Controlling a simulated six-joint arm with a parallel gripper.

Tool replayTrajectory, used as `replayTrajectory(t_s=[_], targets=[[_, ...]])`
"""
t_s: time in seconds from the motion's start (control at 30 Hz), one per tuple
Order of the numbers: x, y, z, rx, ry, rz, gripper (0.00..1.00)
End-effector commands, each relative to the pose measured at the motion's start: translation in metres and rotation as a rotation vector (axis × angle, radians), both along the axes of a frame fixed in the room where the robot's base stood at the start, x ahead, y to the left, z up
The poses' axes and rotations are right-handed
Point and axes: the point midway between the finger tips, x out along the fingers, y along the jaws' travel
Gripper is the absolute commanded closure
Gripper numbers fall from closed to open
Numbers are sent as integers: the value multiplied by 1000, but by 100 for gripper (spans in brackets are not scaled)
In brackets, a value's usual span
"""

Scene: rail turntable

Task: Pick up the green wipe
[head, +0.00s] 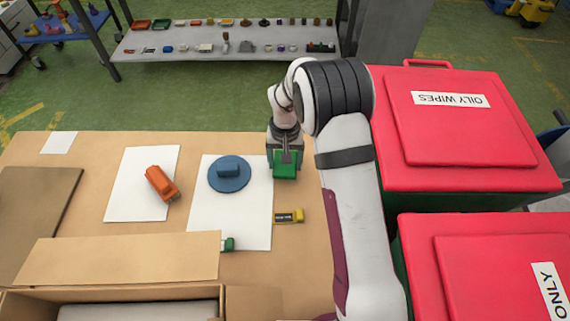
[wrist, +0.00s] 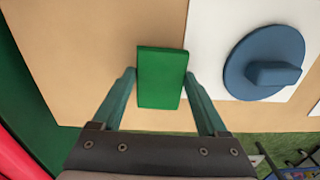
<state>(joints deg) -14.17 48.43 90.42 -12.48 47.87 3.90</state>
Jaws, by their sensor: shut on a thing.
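The green wipe is a flat-topped green block (head: 286,168) just right of the white sheet with the blue disc. It also shows in the wrist view (wrist: 161,80), between the two fingers. My gripper (head: 285,160) points down and is shut on the green wipe, with a finger at each side of it. In the wrist view my gripper (wrist: 160,76) fingers reach up along the block's sides. I cannot tell whether the block touches the table or hangs just above it.
The blue disc with a raised block (head: 229,173) lies left of my gripper. A cardboard box (head: 120,258) stands in front. Red-lidded bins (head: 455,130) stand right, one labelled OILY WIPES.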

Motion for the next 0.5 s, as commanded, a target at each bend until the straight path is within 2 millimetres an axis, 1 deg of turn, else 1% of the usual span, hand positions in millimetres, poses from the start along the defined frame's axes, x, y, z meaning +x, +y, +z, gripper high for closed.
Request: replayTrajectory(t_s=[0.1, 0.13, 0.5], targets=[[1, 0, 24, 1, -4, 0, 76], [-1, -5, 28, 0, -2, -2, 76], [-26, -88, 78, -1, -2, -4, 76]])
